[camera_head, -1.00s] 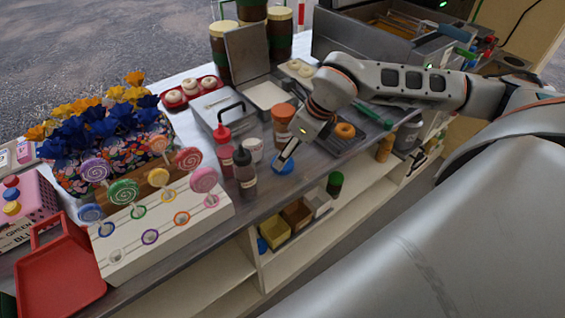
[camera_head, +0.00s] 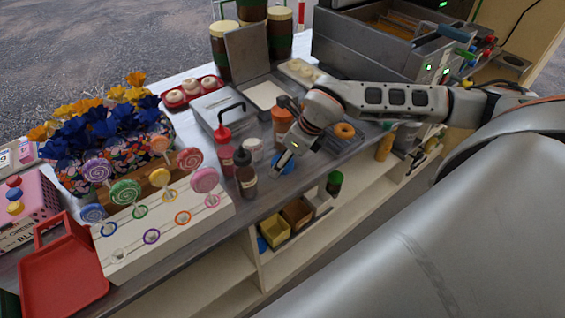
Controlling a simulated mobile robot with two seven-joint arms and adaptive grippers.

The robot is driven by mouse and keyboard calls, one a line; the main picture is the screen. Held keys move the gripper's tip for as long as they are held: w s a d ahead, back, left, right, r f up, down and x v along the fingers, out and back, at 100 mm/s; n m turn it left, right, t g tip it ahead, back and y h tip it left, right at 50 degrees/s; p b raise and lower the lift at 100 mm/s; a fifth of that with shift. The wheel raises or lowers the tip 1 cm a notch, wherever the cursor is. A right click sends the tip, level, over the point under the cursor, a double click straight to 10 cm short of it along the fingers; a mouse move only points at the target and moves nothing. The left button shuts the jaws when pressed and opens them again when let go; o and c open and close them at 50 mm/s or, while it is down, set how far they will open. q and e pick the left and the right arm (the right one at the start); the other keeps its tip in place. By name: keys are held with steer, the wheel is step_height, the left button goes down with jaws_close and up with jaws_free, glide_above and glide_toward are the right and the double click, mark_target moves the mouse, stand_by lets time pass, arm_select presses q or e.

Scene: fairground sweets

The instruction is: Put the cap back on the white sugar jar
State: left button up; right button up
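A small white jar (camera_head: 254,146), which looks like the sugar jar, stands on the counter behind a dark sauce bottle that partly hides it. A round blue cap (camera_head: 288,167) lies on the counter to its right, near the front edge. My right gripper (camera_head: 279,166) is over the cap, pointing down, and covers part of it. The fingers are small and overlap the cap, so I cannot tell whether they are open or shut, or touching it. My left gripper is not in view.
A red squeeze bottle (camera_head: 223,147) and a dark bottle (camera_head: 245,175) stand left of the gripper. An orange-brown container (camera_head: 281,118) is close behind it. A lollipop stand (camera_head: 165,235) fills the front left. A shelf with small boxes (camera_head: 277,228) is below.

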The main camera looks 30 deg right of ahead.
steer(key=c, duration=0.6)
steer(key=shift+r, duration=0.1)
step_height(320, 180, up, 20)
steer(key=shift+f, duration=0.1)
stand_by(0.5)
